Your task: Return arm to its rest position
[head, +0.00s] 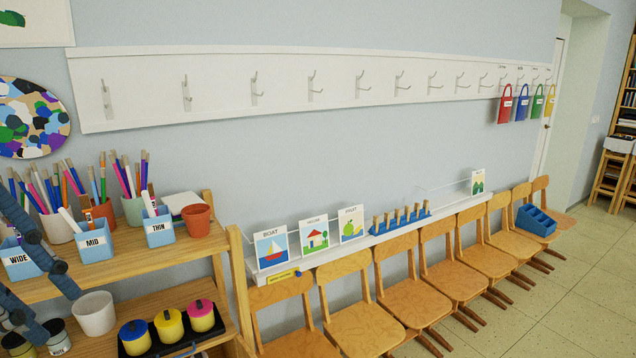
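My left gripper (58,315) comes in from the left edge, in front of the wooden shelf unit. Its two dark blue-grey fingers show, one above the other, slanting down to the right. Their tips are apart and I see nothing held between them. The rest of the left arm is cut off by the picture's edge. The upper finger passes in front of the blue WIDE bin (18,262). The lower one is near a grey labelled jar (57,337); I cannot tell whether they touch. My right gripper is not in view.
Pen bins and brush pots crowd the shelf's top (130,242), with a terracotta pot (196,220). Below are a white pot (95,313) and lidded paint pots (170,326). A row of wooden chairs (364,322) lines the wall. The floor (545,318) at right is clear.

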